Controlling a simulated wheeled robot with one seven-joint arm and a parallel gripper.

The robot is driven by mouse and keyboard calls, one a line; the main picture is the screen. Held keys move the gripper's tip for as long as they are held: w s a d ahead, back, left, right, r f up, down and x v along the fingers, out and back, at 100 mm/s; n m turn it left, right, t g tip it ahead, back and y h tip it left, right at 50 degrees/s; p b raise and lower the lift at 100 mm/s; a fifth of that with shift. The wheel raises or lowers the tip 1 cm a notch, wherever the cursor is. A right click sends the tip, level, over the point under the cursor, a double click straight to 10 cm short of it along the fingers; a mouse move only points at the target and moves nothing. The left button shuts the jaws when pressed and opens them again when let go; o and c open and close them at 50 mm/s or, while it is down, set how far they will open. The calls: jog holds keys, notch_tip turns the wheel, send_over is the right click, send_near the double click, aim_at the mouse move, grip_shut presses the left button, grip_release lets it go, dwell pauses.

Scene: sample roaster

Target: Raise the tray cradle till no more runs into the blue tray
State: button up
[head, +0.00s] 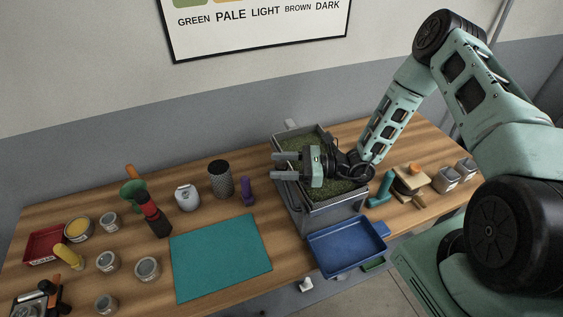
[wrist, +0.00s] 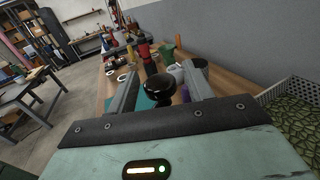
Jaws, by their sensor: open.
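A grey box-like cradle (head: 335,208) holds a bed of green beans (head: 345,187) at the back right of the bench. Its mesh-like rim (wrist: 275,92) and the beans (wrist: 300,125) show at the right of the wrist view. The blue tray (head: 345,246) sits just below its front; I see no beans in the tray, and no stream is discernible. My gripper (head: 277,166) is open above the beans, fingers pointing left. In the wrist view, a black round knob (wrist: 168,89) shows between the open fingers (wrist: 160,60); I cannot tell whether they touch it.
A teal mat (head: 220,256) lies left of the tray. A dark mesh cup (head: 221,180) and a purple object (head: 247,191) stand left of the cradle. A teal-handled tool (head: 382,190) and wooden pieces lie right. Several jars fill the left.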

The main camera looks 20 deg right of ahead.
grip_shut()
jog(key=shift+s+r+n, duration=0.15)
jog(key=shift+n, duration=0.15)
jog(key=shift+s+r+n+y+b, duration=0.4)
jog(key=shift+s+r+n, duration=0.1)
jog(key=shift+s+n, duration=0.2)
jog(key=shift+s+r+n+y+b, duration=0.35)
jog(key=shift+s+r+n, duration=0.1)
jog(key=shift+s+n, duration=0.2)
jog(key=shift+s+r+n+y+b, duration=0.3)
jog(key=shift+s+n, duration=0.45)
jog(key=shift+n, duration=0.05)
jog(key=shift+s+r+n+y+b, duration=0.25)
jog(key=shift+s+n+b, duration=0.05)
jog(key=shift+s+n, duration=0.45)
jog(key=s+n+g+y+b, duration=0.2)
jog(key=s+n, duration=0.4)
jog(key=n, duration=0.1)
jog(key=shift+s+n+g+b, duration=0.3)
jog(key=shift+s+g+b, duration=0.05)
jog(key=shift+g, duration=0.05)
jog(key=shift+f, duration=0.15)
